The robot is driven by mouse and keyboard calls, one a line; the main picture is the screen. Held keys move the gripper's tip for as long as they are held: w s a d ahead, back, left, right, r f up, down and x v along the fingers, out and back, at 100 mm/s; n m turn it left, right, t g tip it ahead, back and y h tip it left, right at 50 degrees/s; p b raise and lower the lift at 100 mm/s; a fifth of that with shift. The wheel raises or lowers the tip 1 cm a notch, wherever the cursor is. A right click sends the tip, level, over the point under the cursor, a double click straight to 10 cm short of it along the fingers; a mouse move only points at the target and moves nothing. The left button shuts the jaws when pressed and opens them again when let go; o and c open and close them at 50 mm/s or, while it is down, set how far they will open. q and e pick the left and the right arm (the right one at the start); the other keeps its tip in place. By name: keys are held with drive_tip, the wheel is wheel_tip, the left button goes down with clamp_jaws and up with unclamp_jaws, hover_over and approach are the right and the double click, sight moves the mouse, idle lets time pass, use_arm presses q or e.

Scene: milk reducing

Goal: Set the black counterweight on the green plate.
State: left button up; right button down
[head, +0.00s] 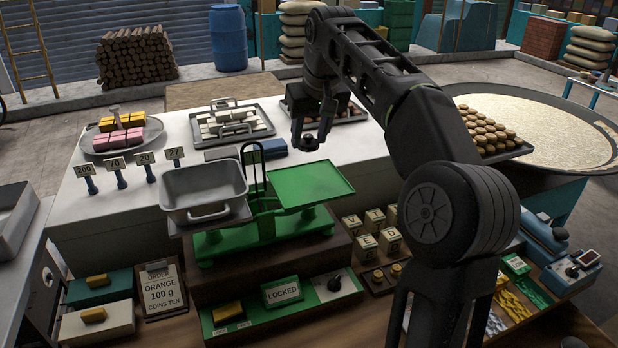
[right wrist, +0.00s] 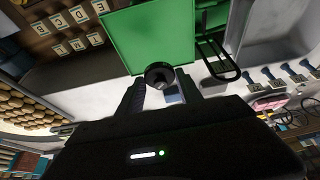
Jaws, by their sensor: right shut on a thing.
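The black counterweight (head: 311,143) is a small dark round piece held between the fingertips of my right gripper (head: 310,132). It also shows in the right wrist view (right wrist: 159,75), pinched between the two fingers. The green plate (head: 312,188) is the flat square pan on the right side of the green balance scale (head: 262,232). In the head view the counterweight is beyond the plate's back edge and apart from it. In the right wrist view it overlaps the near edge of the plate (right wrist: 150,35). My left gripper is out of view.
A grey metal pan (head: 204,186) sits on the scale's left side, with a black loop handle beside the plate. Trays of pieces (head: 228,128) stand behind on the white table. Lettered blocks (head: 365,245) are at right front. Number signs (head: 115,163) stand left.

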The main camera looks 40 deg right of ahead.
sight(312, 145)
wheel_tip(312, 145, down, 4)
drive_tip(key=shift+f, duration=0.1)
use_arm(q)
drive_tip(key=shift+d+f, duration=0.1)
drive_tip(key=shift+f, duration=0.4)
use_arm(e)
drive_tip(key=shift+f, duration=0.15)
wheel_tip(312, 145, down, 4)
drive_tip(key=shift+f, duration=0.1)
drive_tip(key=shift+f, duration=0.2)
drive_tip(key=c, duration=0.8)
unclamp_jaws()
drive_tip(key=shift+r, duration=0.15)
